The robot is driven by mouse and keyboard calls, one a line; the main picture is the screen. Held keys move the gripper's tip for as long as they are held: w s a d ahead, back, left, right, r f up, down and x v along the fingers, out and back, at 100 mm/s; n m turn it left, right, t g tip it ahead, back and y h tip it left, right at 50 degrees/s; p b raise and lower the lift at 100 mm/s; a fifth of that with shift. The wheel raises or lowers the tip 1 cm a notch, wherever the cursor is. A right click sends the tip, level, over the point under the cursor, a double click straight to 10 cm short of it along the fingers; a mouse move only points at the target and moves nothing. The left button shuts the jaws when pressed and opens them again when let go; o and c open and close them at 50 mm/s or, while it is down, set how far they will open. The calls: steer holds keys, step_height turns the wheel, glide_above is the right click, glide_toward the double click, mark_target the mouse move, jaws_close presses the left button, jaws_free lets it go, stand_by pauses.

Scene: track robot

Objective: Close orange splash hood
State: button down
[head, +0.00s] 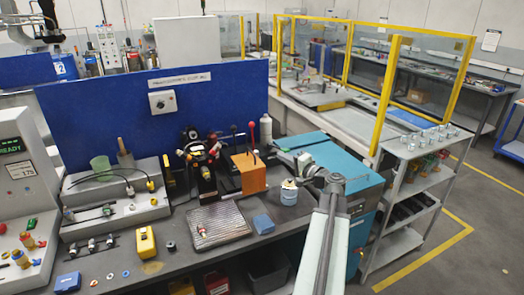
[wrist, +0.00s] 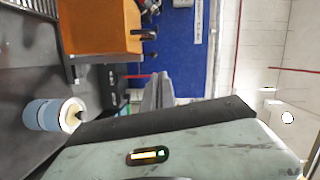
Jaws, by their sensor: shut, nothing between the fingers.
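The orange splash hood (head: 249,173) stands on the dark workbench, in front of the blue back panel. I cannot tell from these views how far open it is. In the wrist view the orange hood (wrist: 95,28) is at the upper left, with a dark knob-like part at its edge. My gripper (head: 282,152) is to the right of the hood and apart from it, above the bench's right end. In the wrist view my gripper (wrist: 160,92) has its grey fingers together, pointing toward the blue panel, with nothing between them.
A blue and white container (head: 289,192) stands on the bench below my gripper. A lever with a red knob (head: 252,131) rises behind the hood. A dark machine (head: 200,160) is left of it; a ribbed metal tray (head: 218,226) lies in front. A white bottle (head: 266,131) stands behind.

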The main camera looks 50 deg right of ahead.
glide_above(259, 161)
steer(key=s+d, duration=0.2)
steer(key=d, duration=0.2)
steer(key=a, duration=0.1)
steer(key=w+a+f+b, duration=0.1)
steer(key=w+a, duration=0.1)
steer(key=a, duration=0.1)
steer(key=shift+f, duration=0.2)
